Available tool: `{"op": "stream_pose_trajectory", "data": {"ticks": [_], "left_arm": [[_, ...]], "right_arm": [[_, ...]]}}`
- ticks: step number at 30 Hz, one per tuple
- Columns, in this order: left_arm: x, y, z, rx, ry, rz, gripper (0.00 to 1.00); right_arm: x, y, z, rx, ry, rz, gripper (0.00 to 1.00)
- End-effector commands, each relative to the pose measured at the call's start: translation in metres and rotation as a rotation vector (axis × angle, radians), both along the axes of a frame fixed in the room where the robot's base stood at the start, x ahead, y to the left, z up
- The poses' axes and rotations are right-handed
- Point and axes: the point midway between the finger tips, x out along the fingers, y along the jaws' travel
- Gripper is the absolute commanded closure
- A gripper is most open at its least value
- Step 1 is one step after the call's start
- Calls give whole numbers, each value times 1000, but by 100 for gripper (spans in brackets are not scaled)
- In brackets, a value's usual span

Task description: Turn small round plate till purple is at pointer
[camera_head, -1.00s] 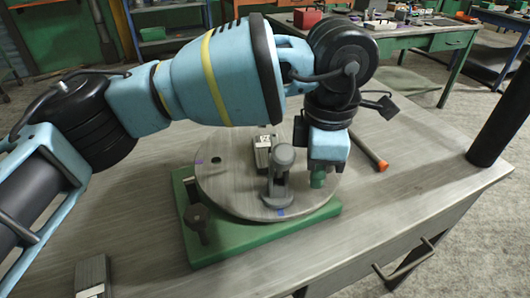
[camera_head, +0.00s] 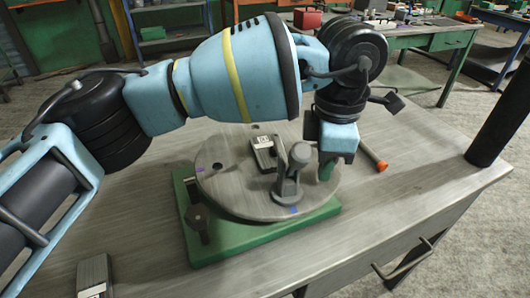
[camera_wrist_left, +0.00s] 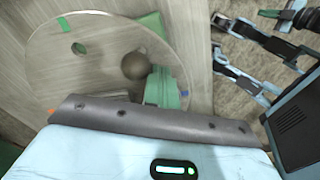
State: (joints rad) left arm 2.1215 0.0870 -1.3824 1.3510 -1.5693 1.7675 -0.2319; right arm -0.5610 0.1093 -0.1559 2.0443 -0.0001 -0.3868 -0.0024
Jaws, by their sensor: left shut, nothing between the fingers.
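The small round plate (camera_head: 235,190) is a grey metal disc on a green base (camera_head: 215,251). A purple mark (camera_head: 200,169) is on its left rim and a blue mark (camera_head: 293,210) on its front rim. A grey post with a round knob (camera_head: 298,154) stands on the plate; the knob also shows in the left wrist view (camera_wrist_left: 135,66). My left gripper (camera_head: 327,170), with green fingers, is shut and empty, low over the plate's right side beside the post. I cannot tell if they touch. A dark upright piece (camera_head: 198,216) at the base's left may be the pointer. My right gripper is out of view.
A similar block (camera_head: 94,277) lies at the table's front left.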

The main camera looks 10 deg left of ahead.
Motion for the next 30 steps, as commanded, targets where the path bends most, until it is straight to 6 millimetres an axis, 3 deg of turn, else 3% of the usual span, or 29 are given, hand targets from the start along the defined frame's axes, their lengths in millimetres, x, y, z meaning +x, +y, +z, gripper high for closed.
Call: {"op": "stream_pose_trajectory", "data": {"ticks": [15, 30], "left_arm": [[7, -4, 0, 0, 0, 0, 100], [-1, 0, 0, 1, 0, 0, 100]], "right_arm": [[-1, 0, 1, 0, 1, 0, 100], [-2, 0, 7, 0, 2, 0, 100]]}}
